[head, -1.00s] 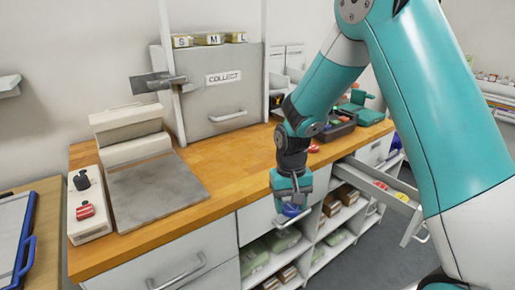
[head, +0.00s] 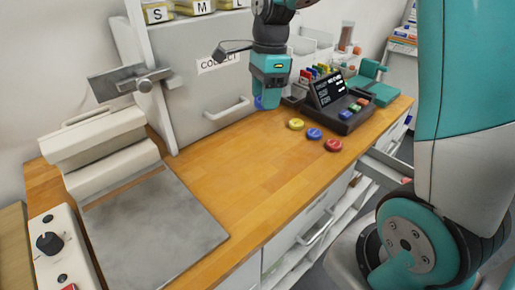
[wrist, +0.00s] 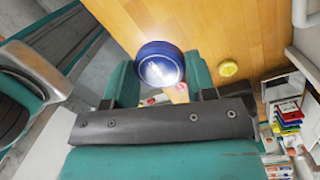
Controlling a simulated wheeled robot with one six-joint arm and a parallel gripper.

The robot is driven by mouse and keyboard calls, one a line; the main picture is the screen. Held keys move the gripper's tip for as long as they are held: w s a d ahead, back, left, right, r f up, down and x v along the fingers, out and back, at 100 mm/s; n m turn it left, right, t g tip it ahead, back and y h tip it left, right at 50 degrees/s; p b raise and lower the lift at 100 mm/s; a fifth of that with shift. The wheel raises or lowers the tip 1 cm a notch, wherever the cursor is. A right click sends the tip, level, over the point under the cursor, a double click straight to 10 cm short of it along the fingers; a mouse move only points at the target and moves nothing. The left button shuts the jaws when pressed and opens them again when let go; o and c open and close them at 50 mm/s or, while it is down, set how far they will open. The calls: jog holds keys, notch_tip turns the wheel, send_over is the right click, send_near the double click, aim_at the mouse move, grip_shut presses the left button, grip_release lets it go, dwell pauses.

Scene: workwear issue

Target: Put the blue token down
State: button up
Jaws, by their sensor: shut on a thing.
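My gripper (head: 270,92) is shut on a blue token (head: 263,103) and holds it over the back part of the wooden counter, in front of the grey COLLECT cabinet. In the wrist view the blue token (wrist: 158,63) sits between the teal fingers with a bright glare on its face. I cannot tell how far it is above the counter. A second blue token (head: 314,134) lies on the counter to the right, between a yellow token (head: 296,124) and a red token (head: 334,145). The yellow token also shows in the wrist view (wrist: 228,68).
A dark tray device with a screen (head: 327,90) stands behind the loose tokens. The COLLECT cabinet (head: 190,95) with its handle is behind my gripper. A grey plate (head: 155,235) lies at the left. An open drawer (head: 385,168) juts out at the right. The counter's middle is bare.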

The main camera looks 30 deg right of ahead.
aim_at(265, 167)
notch_tip(265, 167, down, 19)
jog(key=shift+f+p, duration=0.1)
jog(key=shift+p, duration=0.35)
jog(key=shift+s+f, duration=0.1)
jog(key=shift+f, duration=0.1)
jog(key=shift+s+f+b, duration=0.1)
jog(key=shift+f+b, duration=0.15)
jog(key=shift+b, duration=0.05)
jog(key=o, duration=0.9)
jog(key=shift+s, duration=0.1)
